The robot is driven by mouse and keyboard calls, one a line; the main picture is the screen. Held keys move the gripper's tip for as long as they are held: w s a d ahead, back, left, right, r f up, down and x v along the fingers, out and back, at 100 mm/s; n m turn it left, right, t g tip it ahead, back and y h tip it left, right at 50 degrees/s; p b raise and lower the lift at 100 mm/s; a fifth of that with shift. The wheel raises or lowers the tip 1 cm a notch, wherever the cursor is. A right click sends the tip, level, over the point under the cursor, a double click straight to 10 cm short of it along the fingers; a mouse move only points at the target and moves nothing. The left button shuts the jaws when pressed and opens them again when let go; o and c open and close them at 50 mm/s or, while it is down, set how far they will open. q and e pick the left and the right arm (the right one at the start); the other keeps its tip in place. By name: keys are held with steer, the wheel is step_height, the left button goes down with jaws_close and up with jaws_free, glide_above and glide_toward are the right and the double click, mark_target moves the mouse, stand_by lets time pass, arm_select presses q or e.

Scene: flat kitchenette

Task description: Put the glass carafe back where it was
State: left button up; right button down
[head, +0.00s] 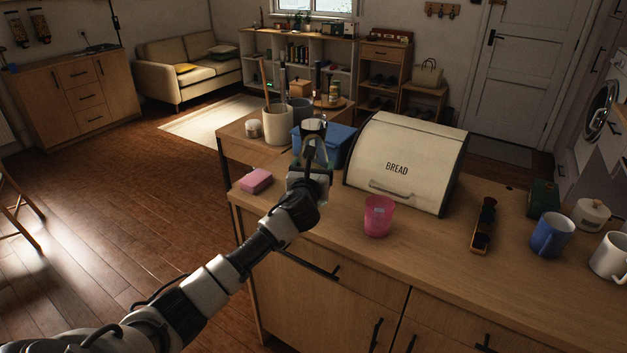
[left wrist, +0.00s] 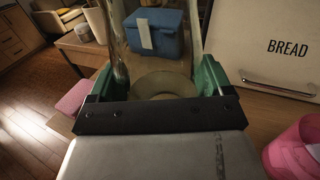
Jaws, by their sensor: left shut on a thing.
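The glass carafe (head: 316,128) is clear and stands roughly upright in my left gripper (head: 310,170), over the left part of the counter. In the left wrist view the carafe (left wrist: 163,84) sits between the green fingers of my left gripper (left wrist: 155,92), which are shut on it. A blue box shows through its glass. I cannot tell whether the carafe's base touches the counter. My right gripper is not in view.
A bread box (head: 405,160) stands right of the carafe, the blue box (head: 338,142) behind it. A pink sponge (head: 256,180) lies left, a pink cup (head: 378,216) front right. A utensil crock (head: 278,125) stands behind left. The counter's front left has bare room.

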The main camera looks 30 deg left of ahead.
arm_select(q)
steer(key=shift+f, duration=1.6)
steer(key=o, duration=1.4)
steer(key=shift+f, duration=0.15)
steer(key=shift+d, duration=0.1)
steer(key=shift+s, duration=0.1)
